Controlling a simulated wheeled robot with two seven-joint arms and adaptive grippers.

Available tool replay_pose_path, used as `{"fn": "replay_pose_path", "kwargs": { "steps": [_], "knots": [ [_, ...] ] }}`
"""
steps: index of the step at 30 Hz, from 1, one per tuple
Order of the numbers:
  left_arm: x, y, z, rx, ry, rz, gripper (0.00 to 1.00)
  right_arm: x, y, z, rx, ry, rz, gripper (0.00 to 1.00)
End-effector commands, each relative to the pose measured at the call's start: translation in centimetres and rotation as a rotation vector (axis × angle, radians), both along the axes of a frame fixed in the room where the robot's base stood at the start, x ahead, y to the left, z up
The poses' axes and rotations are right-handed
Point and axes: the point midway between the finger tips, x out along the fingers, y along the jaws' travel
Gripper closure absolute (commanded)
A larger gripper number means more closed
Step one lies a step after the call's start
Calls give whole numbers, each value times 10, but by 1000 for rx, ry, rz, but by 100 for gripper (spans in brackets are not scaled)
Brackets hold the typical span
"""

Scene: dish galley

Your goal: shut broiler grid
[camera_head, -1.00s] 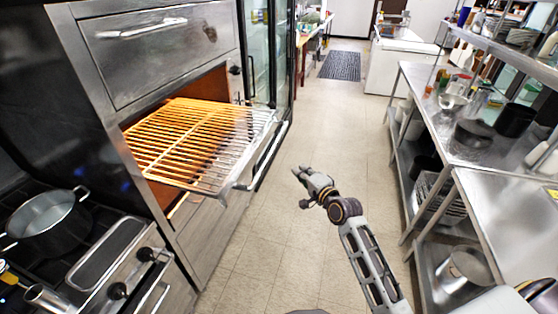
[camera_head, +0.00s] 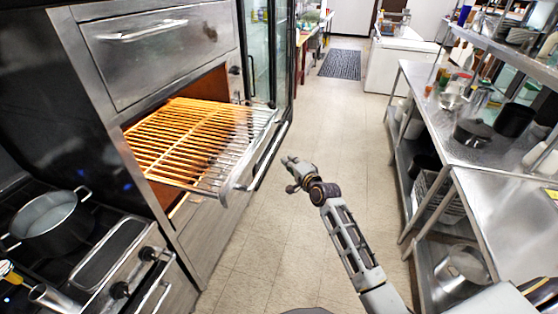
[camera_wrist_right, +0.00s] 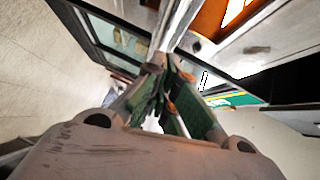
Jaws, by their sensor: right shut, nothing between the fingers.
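The broiler grid (camera_head: 190,142) is slid out of the broiler opening, over the aisle side of the steel cabinet. It glows orange at the back and is silver at the front. Its front handle bar (camera_head: 266,160) runs along the outer edge. My right gripper (camera_head: 286,160) is shut and empty, a little to the right of the handle bar in the head view, with a gap in the picture. In the right wrist view, the fingers (camera_wrist_right: 163,82) point toward a shiny bar (camera_wrist_right: 172,25) that I take for the handle; contact cannot be told. My left gripper is not in view.
A stove with a pot (camera_head: 47,222) stands at the lower left. A glass-door fridge (camera_head: 267,50) is beyond the broiler. A steel table (camera_head: 485,150) with pots lines the right side. The tiled aisle floor (camera_head: 340,120) between them is clear.

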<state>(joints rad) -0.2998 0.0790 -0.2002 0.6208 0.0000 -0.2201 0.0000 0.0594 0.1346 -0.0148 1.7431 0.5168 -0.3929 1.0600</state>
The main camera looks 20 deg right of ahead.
Motion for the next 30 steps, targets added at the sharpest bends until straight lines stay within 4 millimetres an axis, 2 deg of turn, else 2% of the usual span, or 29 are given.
{"fn": "replay_pose_path", "kwargs": {
  "steps": [6, 13, 30],
  "knots": [
    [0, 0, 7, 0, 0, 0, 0, 15, 18, -2, 2, -1, 0, 100],
    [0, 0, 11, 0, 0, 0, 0, 23, 30, -7, 1, 0, 0, 100],
    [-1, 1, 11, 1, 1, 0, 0, 26, 33, -8, 0, 0, 0, 100]
  ]
}}
